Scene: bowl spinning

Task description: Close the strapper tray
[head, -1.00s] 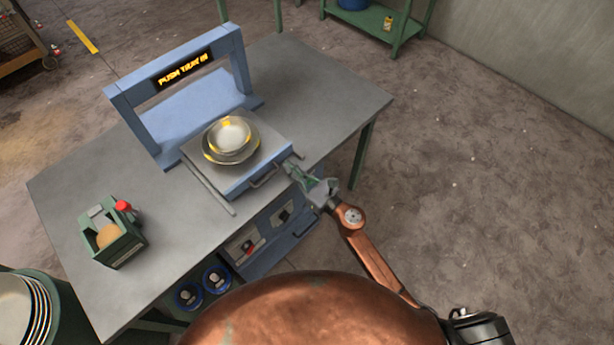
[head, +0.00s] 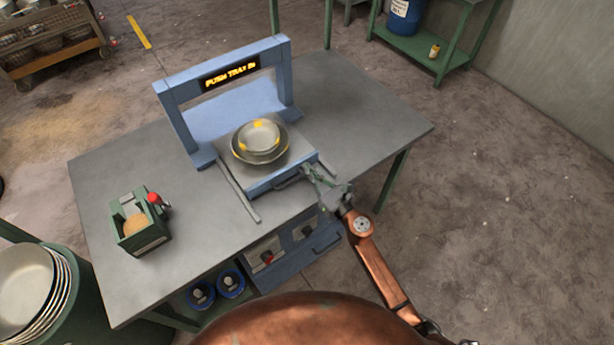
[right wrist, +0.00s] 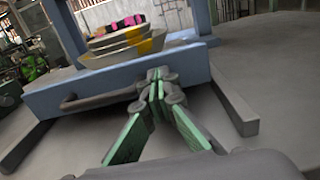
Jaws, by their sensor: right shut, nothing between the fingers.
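The strapper (head: 178,116) is a blue frame on the grey table, its display reading "PUSH TRAY IN". Its tray (head: 264,186) has a blue front and a dark handle (head: 287,183), and stands partly out between two grey rails. Stacked metal bowls (head: 259,141) with yellow marks sit on the tray. My right gripper (head: 309,170) is shut and empty at the right part of the tray front. In the right wrist view its green fingertips (right wrist: 159,75) are together against or very near the blue tray front (right wrist: 110,78), right of the handle. My left gripper is not in view.
A green box (head: 140,222) with a red knob stands on the table's left part. A bin of stacked bowls (head: 38,290) is at lower left. Blue rolls (head: 217,290) lie under the table. The table's right part is clear.

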